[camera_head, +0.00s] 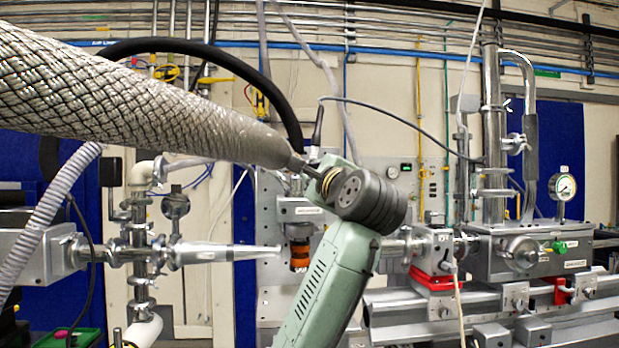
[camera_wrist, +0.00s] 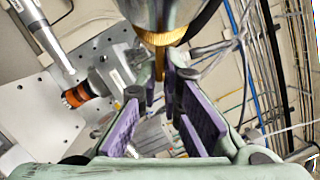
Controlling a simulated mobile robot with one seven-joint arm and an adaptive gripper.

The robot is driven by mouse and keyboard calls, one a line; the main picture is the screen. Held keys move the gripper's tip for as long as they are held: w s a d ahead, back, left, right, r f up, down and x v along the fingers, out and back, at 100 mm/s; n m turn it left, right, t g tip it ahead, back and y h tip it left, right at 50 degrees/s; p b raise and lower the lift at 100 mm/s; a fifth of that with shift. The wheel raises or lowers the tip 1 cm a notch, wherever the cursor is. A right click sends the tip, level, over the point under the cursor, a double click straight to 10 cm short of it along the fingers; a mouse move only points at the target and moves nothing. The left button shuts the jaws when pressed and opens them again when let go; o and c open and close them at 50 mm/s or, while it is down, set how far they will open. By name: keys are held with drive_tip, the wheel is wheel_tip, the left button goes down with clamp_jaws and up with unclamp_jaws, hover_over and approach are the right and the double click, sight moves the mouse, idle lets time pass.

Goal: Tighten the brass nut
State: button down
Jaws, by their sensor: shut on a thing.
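The brass nut (camera_wrist: 165,38) is a knurled golden ring around a silver cylindrical fitting at the top of the wrist view. A narrow brass lug (camera_wrist: 159,66) extends from it between my fingertips. My gripper (camera_wrist: 160,84), with purple pads, is shut on the brass nut at this lug; the exact contact is partly hidden by the fingers. In the head view, a small brass-coloured ring (camera_head: 328,182) shows by the end of the braided hose (camera_head: 150,105), beside my green arm. My arm hides much of that spot.
An orange-banded fitting (camera_wrist: 75,97) sits on a perforated metal panel (camera_wrist: 30,110). A black hose (camera_head: 215,58) arches behind the braided one. At right stand beamline chambers (camera_head: 520,255) and a pressure gauge (camera_head: 562,186); pipework (camera_head: 140,235) stands at left.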

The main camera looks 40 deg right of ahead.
drive_tip(key=shift+w+r+n+g+y, duration=0.1)
drive_tip(key=shift+r+n+g+y, duration=0.2)
drive_tip(key=shift+r+n+g, duration=1.1)
drive_tip(key=shift+w+r+n+g+y, duration=0.1)
drive_tip(key=shift+r+n+g+y, duration=0.3)
drive_tip(key=shift+n, duration=1.95)
drive_tip(key=shift+w+r+n+g+y, duration=0.1)
drive_tip(key=shift+r+n+g+y, duration=0.1)
drive_tip(key=shift+r+n+g, duration=1.25)
drive_tip(key=shift+a+f+n+t, duration=0.1)
drive_tip(key=shift+f+n+t, duration=0.3)
drive_tip(key=shift+n+t, duration=0.1)
drive_tip(key=c, duration=1.8)
unclamp_jaws()
drive_tip(key=shift+w, duration=0.1)
drive_tip(key=shift+o, duration=0.2)
drive_tip(key=shift+r, duration=0.1)
